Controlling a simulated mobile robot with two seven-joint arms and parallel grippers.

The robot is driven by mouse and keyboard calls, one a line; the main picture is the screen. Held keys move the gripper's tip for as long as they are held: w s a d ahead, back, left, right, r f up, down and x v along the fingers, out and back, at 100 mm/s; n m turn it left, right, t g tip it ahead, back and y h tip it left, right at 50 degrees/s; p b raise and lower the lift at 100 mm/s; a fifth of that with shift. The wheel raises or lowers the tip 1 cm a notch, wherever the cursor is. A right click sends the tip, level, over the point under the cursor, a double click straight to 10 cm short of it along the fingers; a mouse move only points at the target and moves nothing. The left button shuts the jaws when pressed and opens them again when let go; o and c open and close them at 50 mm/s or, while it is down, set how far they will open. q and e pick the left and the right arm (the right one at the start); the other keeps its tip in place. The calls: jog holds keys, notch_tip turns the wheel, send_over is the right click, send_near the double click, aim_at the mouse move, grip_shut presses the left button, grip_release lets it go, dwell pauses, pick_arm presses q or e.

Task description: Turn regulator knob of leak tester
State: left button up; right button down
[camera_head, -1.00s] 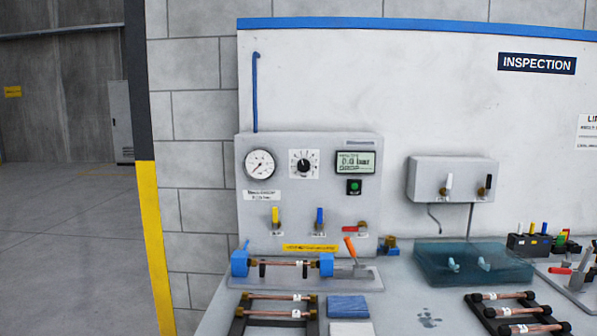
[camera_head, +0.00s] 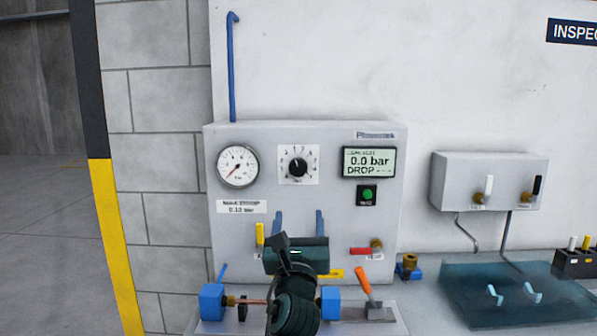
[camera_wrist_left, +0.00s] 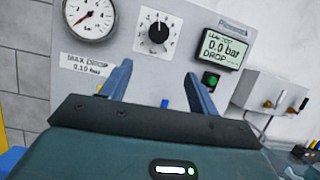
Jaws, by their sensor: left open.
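The leak tester (camera_head: 320,225) is a grey panel box on the bench against the wall. Its black regulator knob (camera_head: 298,166) sits on a white scale plate, between the round gauge (camera_head: 238,166) and the screen (camera_head: 369,162) reading 0.0 bar. The knob also shows in the left wrist view (camera_wrist_left: 158,33), ahead of the fingers. My left gripper (camera_head: 298,218) is open and empty, fingers pointing up, below the knob and apart from it. It also shows in the left wrist view (camera_wrist_left: 160,82). The gripper hides part of the lower valves. My right gripper is not in view.
A copper tube (camera_head: 252,301) lies between blue clamps (camera_head: 213,302) in front of the tester, partly hidden by my arm. A clamp with an orange handle (camera_head: 363,281) stands beside it. A grey valve box (camera_head: 487,182) and teal tray (camera_head: 470,306) are at right. The panel around the knob is clear.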

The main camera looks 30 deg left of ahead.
aim_at(298, 171)
pick_arm(q)
jog(key=shift+y, duration=0.3)
jog(key=x, duration=0.9)
jog(key=b+x, duration=0.1)
jog(key=x, duration=0.4)
jog(key=shift+s+a+r, duration=0.15)
jog(key=shift+r, duration=0.3)
jog(key=shift+c, duration=0.3)
jog(key=c, duration=0.9)
